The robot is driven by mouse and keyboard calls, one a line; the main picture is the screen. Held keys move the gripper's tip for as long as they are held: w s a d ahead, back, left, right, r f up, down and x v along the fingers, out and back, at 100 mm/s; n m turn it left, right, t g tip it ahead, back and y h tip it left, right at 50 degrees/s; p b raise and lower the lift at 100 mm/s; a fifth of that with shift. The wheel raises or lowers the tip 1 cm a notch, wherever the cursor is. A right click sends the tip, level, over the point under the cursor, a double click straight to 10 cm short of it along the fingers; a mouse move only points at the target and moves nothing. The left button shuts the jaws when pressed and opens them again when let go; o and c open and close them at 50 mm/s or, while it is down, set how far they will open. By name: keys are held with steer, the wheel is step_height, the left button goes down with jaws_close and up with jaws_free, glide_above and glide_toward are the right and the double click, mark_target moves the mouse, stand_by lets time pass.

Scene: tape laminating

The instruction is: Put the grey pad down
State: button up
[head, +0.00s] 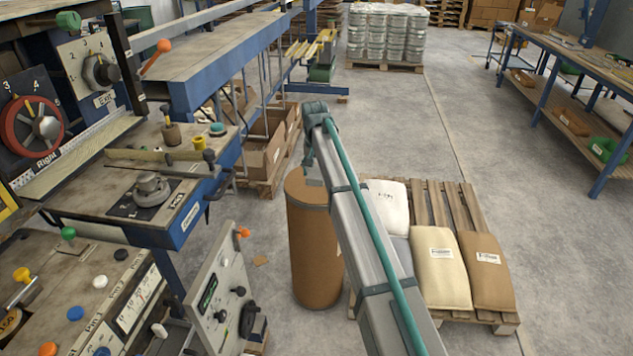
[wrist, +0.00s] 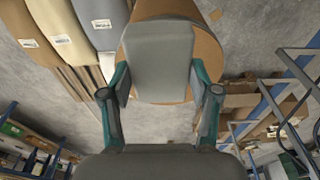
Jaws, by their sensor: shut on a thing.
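The grey pad (wrist: 162,62) is a flat grey block in the wrist view. It sits between the two teal fingers of my gripper (wrist: 162,88), which are shut on its sides. Behind it is the round brown top of a drum (wrist: 135,52), partly covered by the pad. In the head view my gripper (head: 309,160) hangs over the tall brown drum (head: 315,250). The pad cannot be made out clearly there. How far the pad is from the drum top is hard to tell.
A wooden pallet (head: 433,205) with white, tan and brown sacks stands right of the drum. A control panel (head: 215,300) and a machine bench (head: 190,215) are on the left. Cardboard boxes (head: 262,150) lie behind the drum. The floor beyond the pallet is clear.

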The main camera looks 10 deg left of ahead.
steer(key=w+f, duration=0.2)
steer(key=w, duration=0.1)
steer(key=w+f+p, duration=0.1)
steer(key=w+f, duration=0.2)
steer(key=w, duration=0.1)
steer(key=w+a+f+p, duration=0.1)
steer(key=w+f, duration=0.1)
steer(key=w, duration=0.1)
steer(key=shift+w+f, duration=0.2)
steer(key=shift+w, duration=0.05)
steer(key=shift+w+a+f, duration=0.1)
steer(key=shift+w+f, duration=0.3)
steer(key=shift+f, duration=0.15)
steer(key=shift+w+f+p, duration=0.2)
steer(key=shift+f+p, duration=0.55)
steer(key=shift+f, duration=1.05)
steer(key=shift+f, duration=0.15)
steer(key=o, duration=1.2)
